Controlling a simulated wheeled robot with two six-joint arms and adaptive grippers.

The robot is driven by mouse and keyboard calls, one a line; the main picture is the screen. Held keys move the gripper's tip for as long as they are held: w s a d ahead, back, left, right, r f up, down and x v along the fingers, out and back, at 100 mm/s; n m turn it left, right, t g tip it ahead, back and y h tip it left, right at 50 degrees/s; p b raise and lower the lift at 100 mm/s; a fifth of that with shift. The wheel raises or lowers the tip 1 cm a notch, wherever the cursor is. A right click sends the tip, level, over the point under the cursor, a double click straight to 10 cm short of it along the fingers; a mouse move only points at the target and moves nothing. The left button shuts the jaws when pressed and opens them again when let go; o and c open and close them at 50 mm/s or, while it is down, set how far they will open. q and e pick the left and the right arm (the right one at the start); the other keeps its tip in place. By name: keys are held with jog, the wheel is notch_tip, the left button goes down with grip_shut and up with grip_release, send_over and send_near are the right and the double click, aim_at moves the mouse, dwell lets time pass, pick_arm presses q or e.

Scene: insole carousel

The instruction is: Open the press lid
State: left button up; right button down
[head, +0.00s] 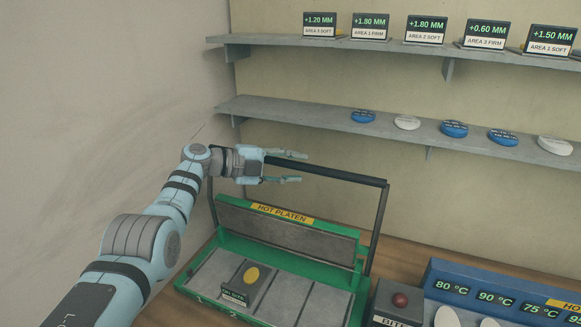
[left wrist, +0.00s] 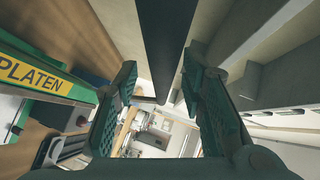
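The green press (head: 273,236) stands on the wooden table with its lid raised and tilted back. The dark handle bar (head: 345,176) runs across the top of the lid frame. My left gripper (head: 303,168) is open at the left part of this bar. In the left wrist view the bar (left wrist: 163,45) lies between the spread fingers, with a gap visible on both sides. My right gripper is out of view.
A dark block with a yellow oval (head: 251,275) sits on the press bed. A button box (head: 399,300) and a blue temperature rack (head: 480,286) stand to the right. Two wall shelves (head: 350,125) with discs and signs are behind the press.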

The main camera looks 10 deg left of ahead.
pick_arm(q)
jog(key=shift+a, duration=0.2)
jog(key=v, duration=1.1)
jog(key=shift+s+a+r, duration=0.15)
jog(key=shift+s+a, duration=0.1)
jog(key=shift+a, duration=0.05)
jog(key=shift+d, duration=0.1)
